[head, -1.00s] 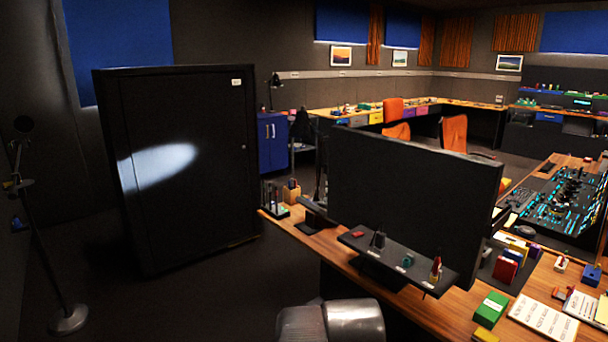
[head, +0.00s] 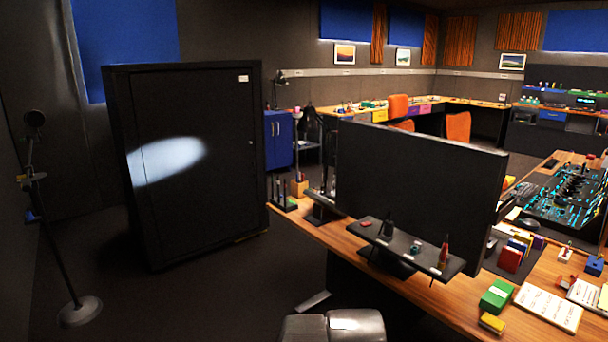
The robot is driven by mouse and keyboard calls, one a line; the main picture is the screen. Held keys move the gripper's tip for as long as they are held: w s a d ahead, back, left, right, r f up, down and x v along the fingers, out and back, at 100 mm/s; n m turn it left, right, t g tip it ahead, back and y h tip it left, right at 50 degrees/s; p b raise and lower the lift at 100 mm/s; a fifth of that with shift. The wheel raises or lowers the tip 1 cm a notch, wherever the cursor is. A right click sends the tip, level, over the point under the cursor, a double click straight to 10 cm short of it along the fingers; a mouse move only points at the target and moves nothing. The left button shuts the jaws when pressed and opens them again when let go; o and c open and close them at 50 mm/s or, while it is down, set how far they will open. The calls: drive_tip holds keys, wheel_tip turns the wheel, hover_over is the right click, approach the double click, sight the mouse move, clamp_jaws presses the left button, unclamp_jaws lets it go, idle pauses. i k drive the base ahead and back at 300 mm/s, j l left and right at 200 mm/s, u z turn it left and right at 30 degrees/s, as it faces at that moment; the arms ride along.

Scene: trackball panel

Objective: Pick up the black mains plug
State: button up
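A small upright black object (head: 387,228) stands on the narrow dark shelf (head: 400,243) in front of the large black screen. It may be the black mains plug, but it is too small and dark to be sure. On the same shelf are a red item (head: 366,223), a teal item (head: 416,248) and a red upright item (head: 443,252). My gripper is not in view. Only a rounded grey part of my own body shows at the bottom edge, well below the shelf and apart from it.
The black screen (head: 420,180) stands on the wooden desk (head: 455,305). A green box (head: 496,295) and a yellow block (head: 491,323) lie at the desk's front. A tall black cabinet (head: 190,160) and a stand (head: 80,310) are at left, with open floor between.

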sight(389, 225)
drive_tip(key=k+z, duration=0.15)
drive_tip(key=z, duration=2.05)
drive_tip(key=u, duration=1.5)
drive_tip(key=i+j+u, duration=0.15)
drive_tip(key=i+u, duration=0.15)
drive_tip(key=i, duration=0.55)
drive_tip(key=i+u, duration=0.35)
drive_tip(key=i, duration=0.5)
